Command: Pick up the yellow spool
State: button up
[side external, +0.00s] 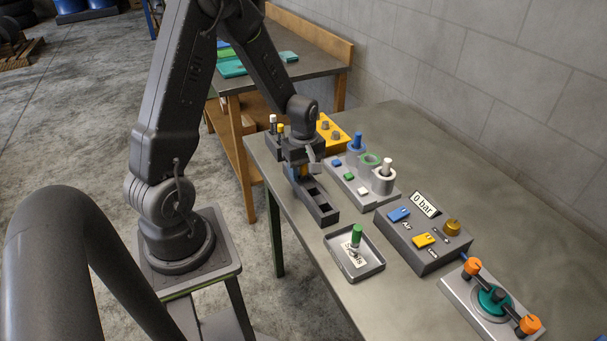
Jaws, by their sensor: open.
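My gripper (303,168) points down over the far end of a dark slotted block (322,212) near the table's left edge. It is open. A small yellow and blue patch shows at the jaws; I cannot tell what it belongs to. A yellow-topped piece (281,130), possibly the yellow spool, stands just behind the gripper next to a white-topped piece (273,120). Its lower part is hard to make out. A green spool (357,236) stands upright in a labelled grey tray (366,273) in front.
A grey fixture (349,189) with blue, green and white parts stands right of the gripper. A yellow block (334,133) is behind. A gauge box (421,252) reading "0 bar" and an orange-knobbed plate (459,296) stand at front right. The table's right side is clear.

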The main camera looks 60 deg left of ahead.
grip_shut()
dwell(0.4)
jog(key=shift+r, duration=0.15)
notch_tip(320, 180, up, 4)
jog(key=shift+f, duration=0.1)
jog(key=s+a+r, duration=0.7)
jog(key=s, duration=0.2)
jog(key=shift+s, duration=0.15)
